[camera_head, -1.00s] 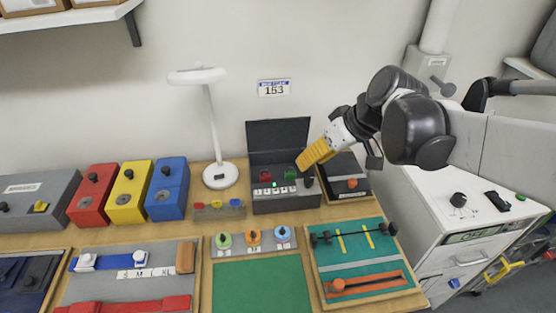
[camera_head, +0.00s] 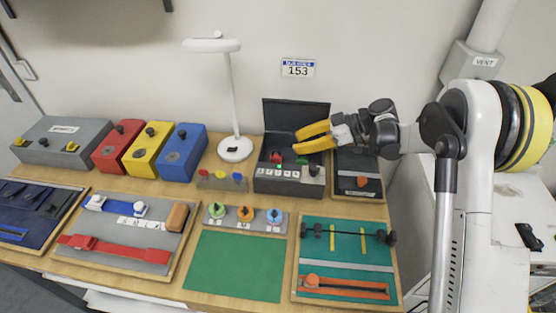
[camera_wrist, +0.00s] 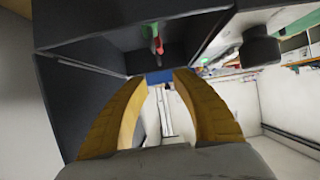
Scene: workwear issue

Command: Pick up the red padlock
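The red padlock (camera_head: 276,157) is small in the head view. It sits in the open dark case (camera_head: 288,186), left of a green item (camera_head: 300,161). A small red shape (camera_wrist: 158,46) beside a green one shows in the wrist view, beyond the fingertips; it may be the padlock. My gripper (camera_head: 302,141) has yellow fingers, spread apart and empty. It is above the right part of the case, up and right of the padlock, not touching it. The wrist view also shows the open fingers (camera_wrist: 160,78).
The raised case lid (camera_head: 296,113) stands behind. A white lamp (camera_head: 235,150) is to the left, with blue (camera_head: 182,150), yellow and red boxes beyond. A black box (camera_head: 357,172) is at right. A green mat (camera_head: 237,265) lies in front, bare.

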